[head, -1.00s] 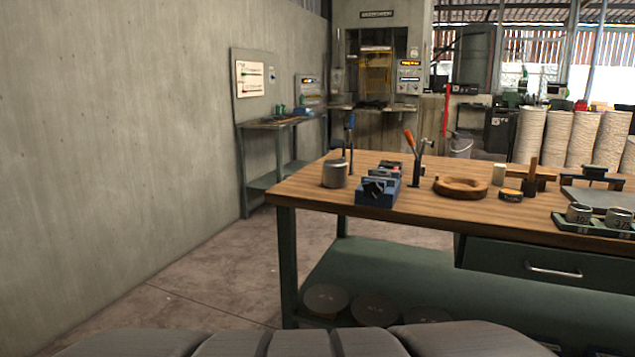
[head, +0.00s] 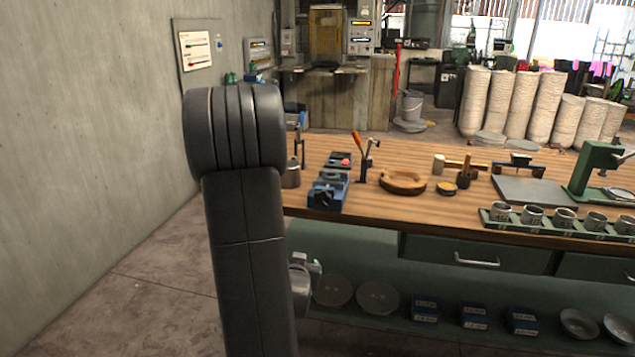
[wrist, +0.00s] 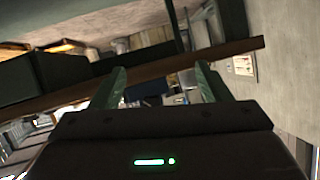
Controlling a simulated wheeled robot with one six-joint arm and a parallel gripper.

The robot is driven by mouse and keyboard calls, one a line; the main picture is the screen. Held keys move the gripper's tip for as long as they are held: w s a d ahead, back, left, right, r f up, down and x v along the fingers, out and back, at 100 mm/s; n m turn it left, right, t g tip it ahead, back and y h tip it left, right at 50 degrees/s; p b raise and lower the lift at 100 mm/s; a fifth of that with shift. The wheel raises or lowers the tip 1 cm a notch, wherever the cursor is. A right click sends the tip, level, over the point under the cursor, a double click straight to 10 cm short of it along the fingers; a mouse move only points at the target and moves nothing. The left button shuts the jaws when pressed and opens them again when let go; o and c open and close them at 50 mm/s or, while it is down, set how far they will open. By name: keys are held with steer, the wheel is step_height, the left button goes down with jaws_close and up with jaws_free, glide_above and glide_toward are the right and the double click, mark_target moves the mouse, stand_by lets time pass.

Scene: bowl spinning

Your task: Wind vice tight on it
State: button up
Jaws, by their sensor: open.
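A small blue vice (head: 328,190) sits near the front left of the wooden bench top. Its jaws are too small to tell whether they hold anything or how far apart they are. My gripper (wrist: 163,84) shows in the wrist view with two green fingers spread apart and nothing between them. Blue and grey shapes show beyond the fingers, too small to name. In the head view my arm stands up at the left of the bench and hides most of my gripper. My gripper is well apart from the vice.
The wooden bench (head: 400,217) carries a grey pot (head: 291,175), an orange-handled clamp (head: 361,155), a round wooden ring (head: 403,181), a mallet (head: 464,174) and a green rack of cups (head: 560,228). Discs, blue boxes and bowls lie on the shelf below. A concrete wall is at left.

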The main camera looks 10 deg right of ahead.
mark_target(321, 201)
steer(key=w+d+r+m+t+h+p, duration=0.35)
steer(key=r+h+p, duration=0.2)
steer(key=r, duration=0.25)
steer(key=shift+n+y, duration=0.25)
steer(key=shift+y, duration=0.2)
steer(key=p+x, duration=0.1)
steer(key=x, duration=0.3)
steer(key=p+x, duration=0.2)
steer(key=x, duration=0.3)
steer(key=p+x, duration=0.1)
steer(key=x, duration=0.3)
steer(key=shift+w+d+f+p, duration=0.2)
steer(key=shift+w+f+p, duration=0.1)
steer(key=shift+w+p, duration=0.05)
steer(key=shift+c, duration=0.2)
steer(key=c, duration=0.9)
